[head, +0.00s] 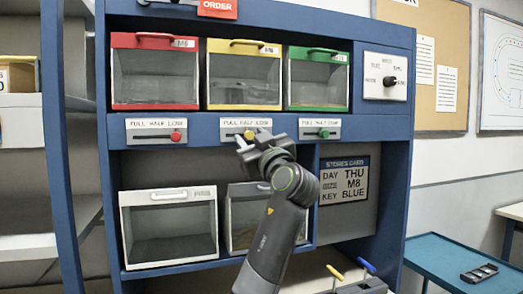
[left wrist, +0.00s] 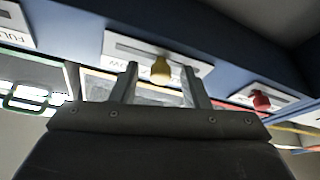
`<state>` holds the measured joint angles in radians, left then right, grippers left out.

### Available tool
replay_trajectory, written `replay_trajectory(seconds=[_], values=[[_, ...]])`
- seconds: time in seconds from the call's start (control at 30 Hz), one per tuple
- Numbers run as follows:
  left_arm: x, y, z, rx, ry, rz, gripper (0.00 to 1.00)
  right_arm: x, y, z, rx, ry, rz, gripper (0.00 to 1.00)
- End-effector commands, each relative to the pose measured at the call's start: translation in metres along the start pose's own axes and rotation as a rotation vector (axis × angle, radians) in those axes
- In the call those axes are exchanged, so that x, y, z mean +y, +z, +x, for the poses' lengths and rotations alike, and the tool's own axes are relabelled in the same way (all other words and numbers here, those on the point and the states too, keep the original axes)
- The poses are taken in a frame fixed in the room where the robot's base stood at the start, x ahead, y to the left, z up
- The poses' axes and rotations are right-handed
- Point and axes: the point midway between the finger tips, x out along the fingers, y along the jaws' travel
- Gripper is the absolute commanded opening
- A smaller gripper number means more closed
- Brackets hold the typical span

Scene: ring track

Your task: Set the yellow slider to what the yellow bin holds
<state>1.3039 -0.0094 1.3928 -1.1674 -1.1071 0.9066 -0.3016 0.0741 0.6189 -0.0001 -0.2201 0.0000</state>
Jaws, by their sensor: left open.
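The yellow bin (head: 244,43) is the middle of three clear-fronted bins on the upper shelf. Its inside looks grey, and I cannot tell its fill level surely. Below it is the yellow slider's plate (head: 230,123), lettered FULL, HALF, LOW. The yellow knob (head: 249,134) sits near the middle of its slot, partly behind my gripper. My left gripper (head: 253,141) is open at the knob. In the left wrist view the yellow knob (left wrist: 161,70) shows between the two fingertips of the left gripper (left wrist: 162,80), with gaps on both sides. My right gripper is not in view.
The red knob (head: 176,136) and green knob (head: 324,133) flank the yellow one on the same rail. A switch plate (head: 385,76) is at the right. Lower bins (head: 169,195) and a stores card (head: 345,184) are below. A blue side table (head: 450,262) stands right.

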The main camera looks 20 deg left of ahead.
Motion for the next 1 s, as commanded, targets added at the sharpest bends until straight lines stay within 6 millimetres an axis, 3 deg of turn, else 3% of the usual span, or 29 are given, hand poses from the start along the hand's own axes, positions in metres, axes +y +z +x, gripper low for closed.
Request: replay_trajectory(seconds=[0.17, 0.5, 0.7, 1.0], values=[[0.0, 0.005, -0.027, -0.001, 0.003, -0.004, 0.42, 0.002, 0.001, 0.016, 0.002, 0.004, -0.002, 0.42], [0.001, 0.007, -0.111, -0.004, 0.005, -0.004, 0.42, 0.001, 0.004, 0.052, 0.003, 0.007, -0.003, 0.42], [0.001, 0.006, -0.15, -0.004, 0.004, -0.001, 0.42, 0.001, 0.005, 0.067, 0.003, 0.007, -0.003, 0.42], [0.002, 0.003, -0.172, -0.002, 0.001, 0.002, 0.42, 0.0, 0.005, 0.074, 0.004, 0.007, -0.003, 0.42]])
